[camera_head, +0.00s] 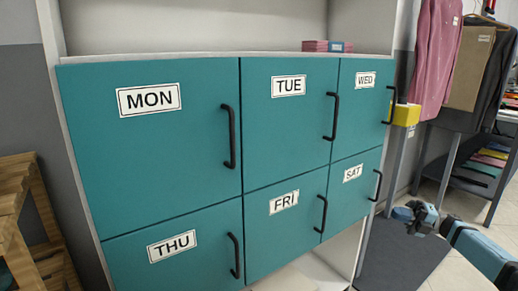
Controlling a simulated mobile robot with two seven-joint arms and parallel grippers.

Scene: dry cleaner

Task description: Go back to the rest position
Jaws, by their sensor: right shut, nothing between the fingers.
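My right gripper (402,213) is at the lower right, at the end of my blue and black right arm. It is shut and empty, in front of the dark floor mat and to the right of the cabinet. It appears apart from the cabinet doors and handles. My left gripper is not in view. The cabinet has teal doors labelled MON (150,135), TUE (287,120), WED (360,110), THU (170,270), FRI (280,230) and SAT (350,195). All of them look shut, each with a black handle.
A wooden rack (45,225) stands at the left. A pink and blue box (328,46) lies on the shelf above the doors. At the right are hanging clothes (436,60), a yellow box (406,115) and a table with folded cloths. The dark mat (392,255) is clear.

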